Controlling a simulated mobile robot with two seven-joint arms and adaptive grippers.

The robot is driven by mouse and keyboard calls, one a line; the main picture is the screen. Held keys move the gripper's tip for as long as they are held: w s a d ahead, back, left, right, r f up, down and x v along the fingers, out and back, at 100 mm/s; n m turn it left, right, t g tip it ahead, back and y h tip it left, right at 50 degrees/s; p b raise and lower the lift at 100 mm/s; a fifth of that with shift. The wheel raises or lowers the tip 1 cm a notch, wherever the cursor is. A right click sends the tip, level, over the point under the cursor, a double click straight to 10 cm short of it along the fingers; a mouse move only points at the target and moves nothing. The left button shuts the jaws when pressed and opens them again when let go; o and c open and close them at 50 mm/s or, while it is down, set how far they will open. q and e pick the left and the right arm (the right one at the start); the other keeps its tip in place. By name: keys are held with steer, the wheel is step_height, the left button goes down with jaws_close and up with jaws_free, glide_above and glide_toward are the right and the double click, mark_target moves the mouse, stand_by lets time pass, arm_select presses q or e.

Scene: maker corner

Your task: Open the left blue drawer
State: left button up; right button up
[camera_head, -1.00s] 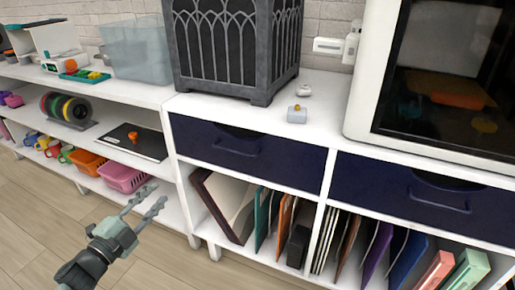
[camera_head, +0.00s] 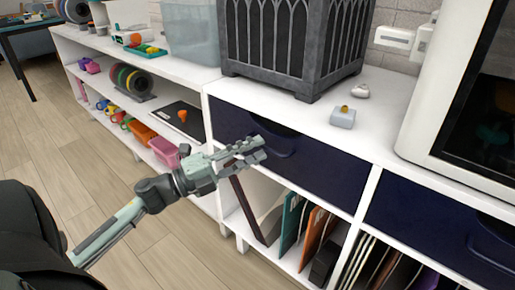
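The left blue drawer (camera_head: 325,170) is dark navy and sits shut under the white counter, in the middle of the head view. Its handle (camera_head: 284,150) is a dark bar below a scooped cutout; its left part is close to my fingertips. My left gripper (camera_head: 262,149) is in front of the left half of the drawer, its fingers pointing right toward the handle. The fingers are apart with a narrow gap and hold nothing visible. Whether they touch the handle I cannot tell. My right gripper is not in view.
A second blue drawer (camera_head: 435,225) is to the right. Folders (camera_head: 293,222) stand in the open shelf below. A dark lattice box (camera_head: 290,45), a small pale box (camera_head: 343,118) and a white-framed machine (camera_head: 440,120) stand on the counter. Wooden floor (camera_head: 160,245) is clear.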

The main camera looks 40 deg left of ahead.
arm_select(q)
steer(key=shift+w+d+r, duration=0.1)
steer(key=shift+w+d, duration=0.15)
steer(key=shift+w, duration=0.3)
steer(key=shift+c, duration=0.2)
jaws_close()
